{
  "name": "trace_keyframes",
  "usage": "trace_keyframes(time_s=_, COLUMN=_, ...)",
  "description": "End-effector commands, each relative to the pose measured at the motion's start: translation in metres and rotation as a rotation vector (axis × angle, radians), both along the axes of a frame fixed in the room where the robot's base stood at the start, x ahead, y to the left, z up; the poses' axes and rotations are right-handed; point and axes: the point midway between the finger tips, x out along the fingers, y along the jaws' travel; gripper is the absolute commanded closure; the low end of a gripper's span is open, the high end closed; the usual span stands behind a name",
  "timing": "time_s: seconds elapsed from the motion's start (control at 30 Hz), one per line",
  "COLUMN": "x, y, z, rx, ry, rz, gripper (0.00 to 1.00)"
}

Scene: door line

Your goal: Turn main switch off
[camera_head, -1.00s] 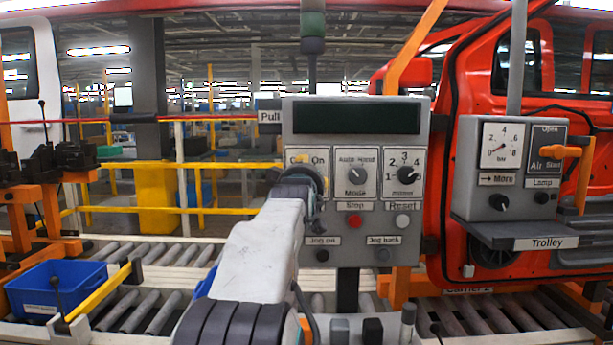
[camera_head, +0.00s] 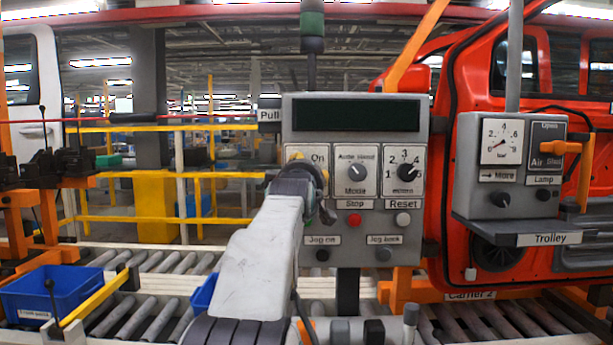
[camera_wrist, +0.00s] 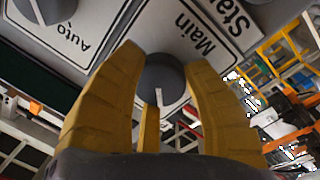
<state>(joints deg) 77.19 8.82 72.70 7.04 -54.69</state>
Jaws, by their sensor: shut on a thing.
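The main switch is a dark round knob (camera_wrist: 166,76) with a white pointer line, on a white plate marked "Main" (camera_wrist: 190,38) in the wrist view. In the head view my gripper (camera_head: 302,172) is at the upper left of the grey control panel (camera_head: 355,222). It hides the main switch there; only the "On" mark (camera_head: 318,158) of its plate shows. The pointer's exact setting is hard to tell.
Right of the switch are the mode knob (camera_head: 356,172) and a numbered knob (camera_head: 405,172). Below are a red stop button (camera_head: 354,218), a pale reset button (camera_head: 402,219) and jog buttons. A trolley box (camera_head: 508,165) stands to the right, a blue bin (camera_head: 85,293) at lower left.

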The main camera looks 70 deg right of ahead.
Motion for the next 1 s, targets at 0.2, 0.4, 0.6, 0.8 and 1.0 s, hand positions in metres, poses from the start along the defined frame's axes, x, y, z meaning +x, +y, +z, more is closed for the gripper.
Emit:
trace_keyframes(time_s=0.2, x=0.0, y=0.001, z=0.003, rx=-0.008, ry=-0.002, rz=0.0, gripper=0.4)
trace_keyframes(time_s=0.4, x=0.0, y=0.0, z=0.002, rx=-0.005, ry=-0.002, rz=0.0, gripper=0.3)
trace_keyframes(time_s=0.6, x=0.0, y=0.001, z=0.001, rx=-0.003, ry=-0.002, rz=0.0, gripper=0.3)
trace_keyframes(time_s=0.8, x=-0.003, y=0.014, z=0.002, rx=-0.003, ry=-0.002, rz=0.0, gripper=0.3)
trace_keyframes(time_s=1.0, x=-0.01, y=0.042, z=0.002, rx=-0.005, ry=-0.002, rz=0.0, gripper=0.3)
